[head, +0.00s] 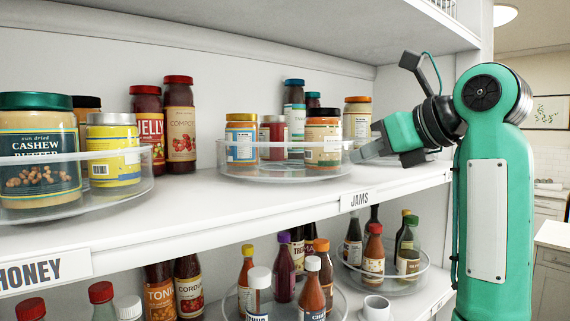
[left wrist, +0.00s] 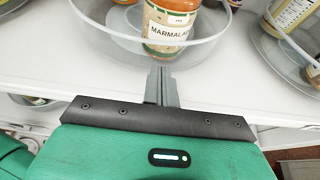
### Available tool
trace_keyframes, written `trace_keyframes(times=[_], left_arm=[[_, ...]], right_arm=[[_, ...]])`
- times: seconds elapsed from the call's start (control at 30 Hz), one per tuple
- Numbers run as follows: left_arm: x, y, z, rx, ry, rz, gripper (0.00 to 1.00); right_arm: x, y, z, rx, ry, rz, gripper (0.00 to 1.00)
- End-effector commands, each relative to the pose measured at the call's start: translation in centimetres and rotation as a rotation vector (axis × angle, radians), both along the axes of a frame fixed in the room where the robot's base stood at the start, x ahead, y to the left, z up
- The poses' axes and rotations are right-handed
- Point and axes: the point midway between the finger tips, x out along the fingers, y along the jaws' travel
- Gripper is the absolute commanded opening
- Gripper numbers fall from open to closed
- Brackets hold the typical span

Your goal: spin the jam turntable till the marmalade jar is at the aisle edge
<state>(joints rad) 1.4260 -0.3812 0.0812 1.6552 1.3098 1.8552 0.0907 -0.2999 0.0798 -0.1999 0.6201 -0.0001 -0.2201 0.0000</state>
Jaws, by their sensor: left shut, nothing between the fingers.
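The jam turntable (head: 285,174), a clear round tray with a raised rim, stands on the upper shelf above the JAMS label. Several jars stand in it. The marmalade jar (left wrist: 168,28), orange with a pale label, stands behind the clear rim, straight ahead of my left fingers in the left wrist view. In the head view I cannot read which jar it is. My left gripper (head: 360,154) comes in from the right. Its fingers are shut and empty, at the turntable's right rim; the wrist view shows the fingertips (left wrist: 161,72) there. I cannot tell whether they touch it. My right gripper is not in view.
Another clear turntable (head: 132,183) with jars stands at the left on the same shelf. Red-lidded jars (head: 180,122) stand between them at the back. The lower shelf holds bottles, some in clear trays (head: 408,284).

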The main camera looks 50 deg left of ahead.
Motion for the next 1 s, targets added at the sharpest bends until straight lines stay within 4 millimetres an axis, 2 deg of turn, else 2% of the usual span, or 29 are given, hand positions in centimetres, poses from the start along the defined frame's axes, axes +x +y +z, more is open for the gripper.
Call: trace_keyframes(times=[0.33,1.0], left_arm=[[0.0,0.1,0.0,0.000,0.000,0.000,0.00],[-0.1,1.7,0.0,0.000,0.000,0.000,0.00]], right_arm=[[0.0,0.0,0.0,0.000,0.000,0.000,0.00],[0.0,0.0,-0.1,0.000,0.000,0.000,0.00]])
